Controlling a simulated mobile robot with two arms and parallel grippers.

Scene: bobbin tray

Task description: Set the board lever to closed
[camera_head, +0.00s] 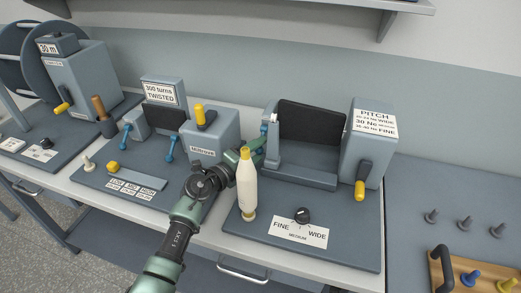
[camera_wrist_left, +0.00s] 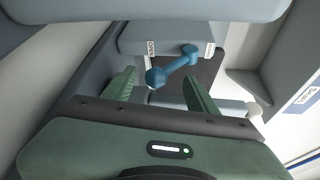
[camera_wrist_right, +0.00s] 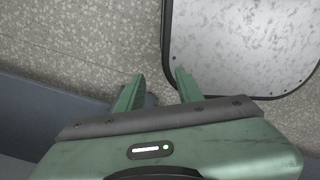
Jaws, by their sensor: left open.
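A blue lever (camera_wrist_left: 175,66) with a rounded knob shows in the left wrist view, slanting between two small white labels on a grey housing. In the head view my left gripper (camera_head: 258,147) is at the left side of the pitch machine (camera_head: 366,150), where the lever is mostly hidden. My right gripper (camera_wrist_right: 160,74) is open and empty, above the speckled floor and outside the head view.
A white cone with a yellow top (camera_head: 246,188) stands close in front of my left gripper. A dial plate (camera_head: 287,234) lies to its right. The motor machine (camera_head: 209,135) with a yellow handle is left of the gripper. A wooden tray (camera_head: 437,268) holds coloured pegs at right.

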